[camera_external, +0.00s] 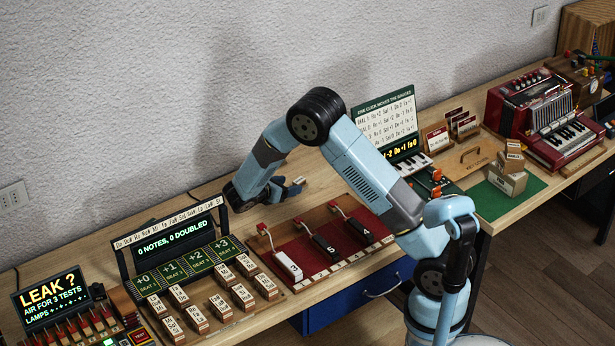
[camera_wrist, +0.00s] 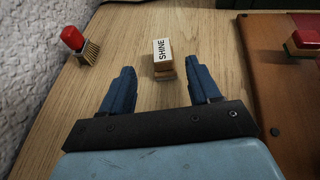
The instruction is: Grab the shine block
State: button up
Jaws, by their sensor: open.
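The shine block (camera_wrist: 162,54) is a small wooden block with a white top that reads SHINE, seen in the wrist view. It lies on the wooden table, just beyond and between the fingertips of my gripper (camera_wrist: 161,80). The two blue fingers are apart and do not touch the block. In the external view my gripper (camera_external: 291,189) is low over the table behind the red key board, and a small pale block (camera_external: 299,181) shows beside its fingers.
A red-handled brush (camera_wrist: 80,45) lies to the left in the wrist view, near the wall. The brown-framed board (camera_wrist: 285,90) with a red panel is to the right. In the external view a dark display (camera_external: 172,240) stands left of my gripper.

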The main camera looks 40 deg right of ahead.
aim_at(296, 182)
jog(key=x, duration=0.6)
jog(key=shift+s+d+r, duration=0.1)
jog(key=shift+d+r, duration=0.15)
jog(key=shift+d, duration=0.1)
jog(key=c, duration=1)
